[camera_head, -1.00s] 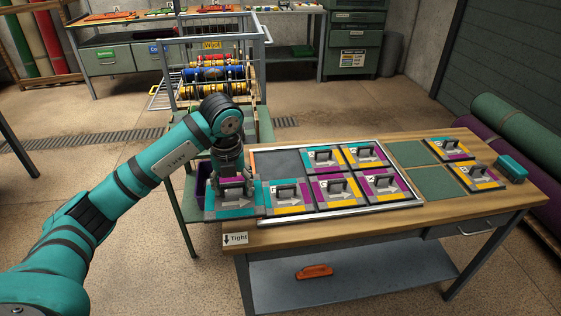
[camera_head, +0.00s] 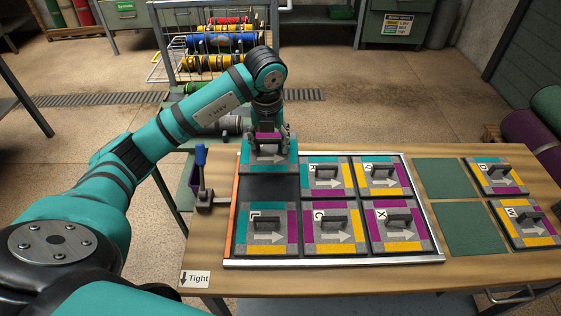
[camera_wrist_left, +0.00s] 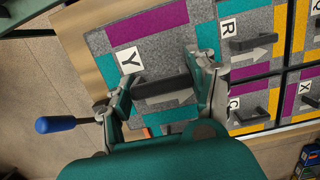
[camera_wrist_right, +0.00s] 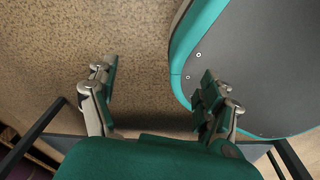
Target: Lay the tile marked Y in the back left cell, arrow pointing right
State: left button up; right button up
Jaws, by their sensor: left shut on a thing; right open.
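The tile marked Y (camera_head: 285,157) is grey with teal and purple edge bands, a black handle and an arrow. My left gripper (camera_head: 268,140) is shut on its handle and holds it over the far edge of the back left cell (camera_head: 270,188), whose dark floor is bare in front. The arrow points right in the head view. The left wrist view shows the tile's letter Y (camera_wrist_left: 130,60) and the fingers at both handle ends. I cannot tell the tile's height above the frame. My right gripper (camera_wrist_right: 158,88) is open and empty above the floor.
The frame (camera_head: 335,263) holds R (camera_head: 327,192) and another tile in back, with L, C and X (camera_head: 400,247) in front. A blue-handled lever (camera_head: 200,158) stands left of it. Green pads (camera_head: 470,228) and two more tiles lie right.

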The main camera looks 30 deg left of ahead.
aim_at(267, 153)
pick_arm(q)
jog(key=f, duration=0.2)
jog(key=s+f, duration=0.1)
jog(key=f, duration=0.2)
jog(key=shift+p, duration=0.3)
jog(key=shift+f, duration=0.3)
notch_tip(267, 153, down, 3)
jog(key=shift+f, duration=0.1)
jog(key=shift+w+f, duration=0.1)
jog(key=shift+f, duration=0.15)
jog(key=o, duration=1.2)
jog(key=shift+c, duration=0.2)
jog(key=shift+o, duration=1.3)
jog(key=shift+r, duration=0.45)
jog(key=r, duration=0.3)
jog(key=s+r, duration=0.1)
jog(key=r, duration=0.3)
jog(key=d+r+b, duration=0.1)
jog(key=r, duration=0.3)
jog(key=shift+s+r, duration=0.15)
jog(key=shift+s, duration=0.15)
pick_arm(e)
jog(key=shift+g, duration=0.3)
jog(key=s, duration=0.4)
jog(key=shift+f, duration=0.2)
